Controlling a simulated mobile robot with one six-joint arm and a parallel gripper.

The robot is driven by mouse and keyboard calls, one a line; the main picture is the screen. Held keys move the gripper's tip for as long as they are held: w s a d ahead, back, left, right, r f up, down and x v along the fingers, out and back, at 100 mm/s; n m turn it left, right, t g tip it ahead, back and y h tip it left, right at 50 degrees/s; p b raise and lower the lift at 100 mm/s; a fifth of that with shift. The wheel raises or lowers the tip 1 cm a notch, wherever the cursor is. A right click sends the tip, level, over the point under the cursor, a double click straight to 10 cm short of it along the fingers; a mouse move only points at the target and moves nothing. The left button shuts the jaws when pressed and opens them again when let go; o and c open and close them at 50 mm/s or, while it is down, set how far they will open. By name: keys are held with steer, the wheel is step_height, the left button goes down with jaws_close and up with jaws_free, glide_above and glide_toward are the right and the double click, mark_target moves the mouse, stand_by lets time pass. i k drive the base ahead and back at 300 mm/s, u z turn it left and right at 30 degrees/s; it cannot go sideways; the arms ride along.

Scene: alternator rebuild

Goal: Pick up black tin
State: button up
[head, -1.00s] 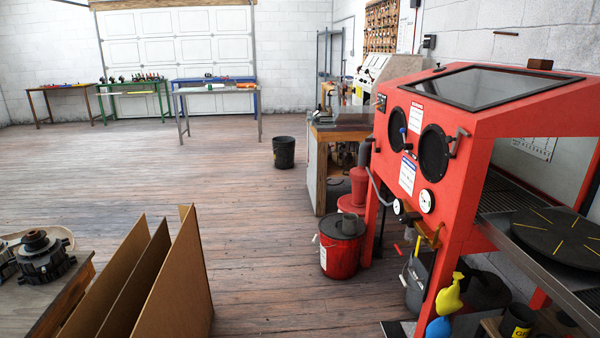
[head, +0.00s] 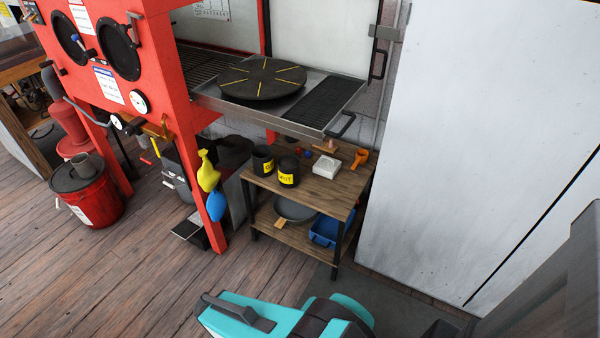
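Two black tins with yellow labels stand upright side by side on the top of a small wooden table. The left black tin (head: 263,161) is slightly farther back, with its label partly hidden by the other. The right black tin (head: 288,171) is nearer, and its label faces me but is too small to read surely. Teal and dark parts of my arm show at the bottom of the head view, well apart from the tins. My gripper's fingers are not visible.
The wooden table (head: 330,197) also holds a white square box (head: 327,167) and an orange cup-like item (head: 359,159). Its lower shelf has a grey pan (head: 295,209) and blue tray (head: 325,232). The red blasting cabinet's (head: 185,125) metal shelf overhangs behind. Floor in front is clear.

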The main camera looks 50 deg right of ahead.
mark_target(288, 164)
steer(key=u, duration=0.25)
steer(key=k, duration=0.15)
steer(key=z, duration=1.9)
steer(key=k, duration=0.85)
steer(key=u, duration=0.2)
steer(key=i, duration=0.8)
